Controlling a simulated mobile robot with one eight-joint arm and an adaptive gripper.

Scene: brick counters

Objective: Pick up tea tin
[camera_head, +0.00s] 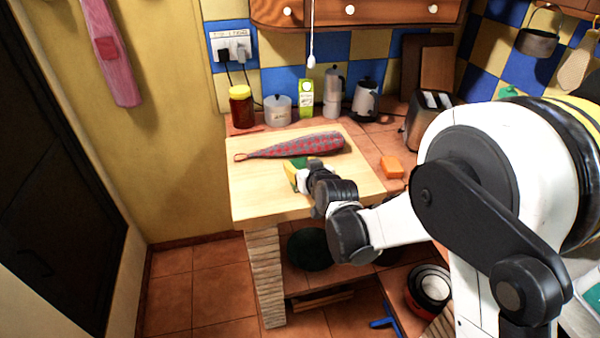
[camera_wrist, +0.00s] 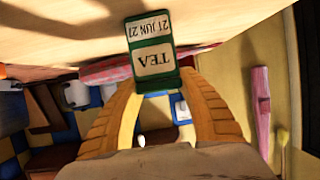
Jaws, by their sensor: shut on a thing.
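The tea tin (camera_wrist: 153,50) is a green box with cream labels reading "TEA" and "21 JUN", shown upside down in the wrist view. My gripper (camera_wrist: 158,82) has its yellow fingers on both sides of the tin and is shut on it. In the head view, a small green part of the tin (camera_head: 298,162) shows beside my gripper (camera_head: 292,174), over the pale wooden board; the wrist hides the rest. I cannot tell whether the tin touches the board.
A red patterned bag (camera_head: 300,146) lies on the board (camera_head: 255,192) just behind the tin. A red jar (camera_head: 241,108), white pot (camera_head: 278,110), green-white carton (camera_head: 306,100), moka pot (camera_head: 333,92) and toaster (camera_head: 428,118) stand behind. An orange block (camera_head: 391,167) lies to the right.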

